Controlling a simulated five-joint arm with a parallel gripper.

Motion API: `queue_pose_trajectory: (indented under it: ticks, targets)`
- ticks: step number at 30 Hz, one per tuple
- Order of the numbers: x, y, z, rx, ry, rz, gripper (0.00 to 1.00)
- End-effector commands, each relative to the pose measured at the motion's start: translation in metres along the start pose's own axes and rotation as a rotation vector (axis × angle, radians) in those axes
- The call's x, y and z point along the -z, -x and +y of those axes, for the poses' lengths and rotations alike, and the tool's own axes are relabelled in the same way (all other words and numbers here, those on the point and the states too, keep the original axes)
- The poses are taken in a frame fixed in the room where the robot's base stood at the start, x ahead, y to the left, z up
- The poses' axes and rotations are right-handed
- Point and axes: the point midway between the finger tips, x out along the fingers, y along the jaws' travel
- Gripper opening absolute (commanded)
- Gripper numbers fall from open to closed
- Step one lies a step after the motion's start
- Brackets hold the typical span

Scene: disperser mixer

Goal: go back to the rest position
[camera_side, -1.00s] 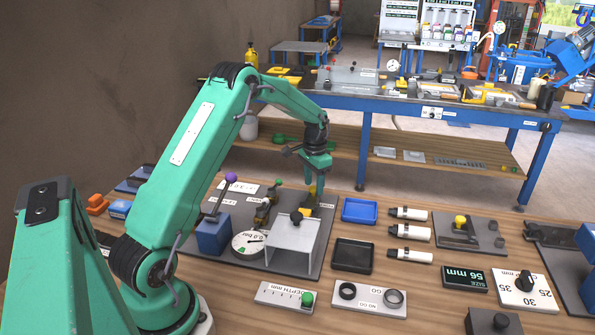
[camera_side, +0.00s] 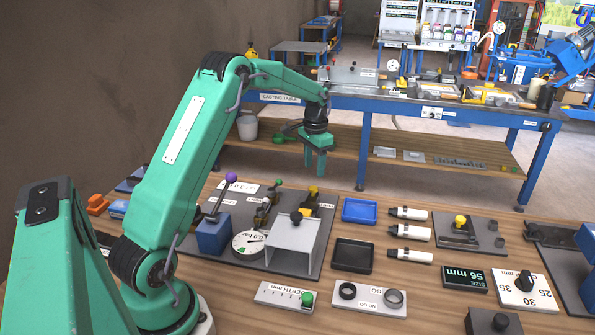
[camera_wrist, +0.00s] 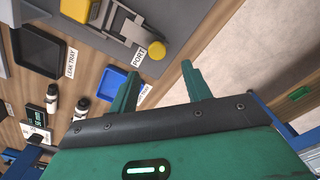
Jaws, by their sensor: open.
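My gripper (camera_side: 316,164) is green, open and empty. In the side view it hangs in the air, pointing down, near the far edge of the wooden table, above and behind the grey box (camera_side: 292,244). In the wrist view my gripper (camera_wrist: 158,88) shows its two fingers apart with nothing between them. A yellow knob (camera_side: 313,191) stands below it on the dark fixture plate, and a yellow knob (camera_wrist: 156,49) also shows beside the PORT label in the wrist view. My fingers touch nothing that I can see.
A blue tray (camera_side: 360,210) and a black tray (camera_side: 352,256) lie right of the grey box. A lever with a purple knob (camera_side: 231,177) rises on the left. A blue-legged bench (camera_side: 400,105) stands behind the table. The air around my gripper looks clear.

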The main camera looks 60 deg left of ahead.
Motion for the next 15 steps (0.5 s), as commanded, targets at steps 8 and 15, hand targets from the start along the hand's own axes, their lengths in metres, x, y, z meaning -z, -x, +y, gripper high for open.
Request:
queue_pose_trajectory:
  ticks: [8, 15]
  targets:
    - [-0.0003, 0.0122, -0.0001, 0.0, 0.0, -0.001, 0.48]
    - [-0.0003, 0.0122, 0.0001, 0.0, 0.0, 0.0, 0.48]
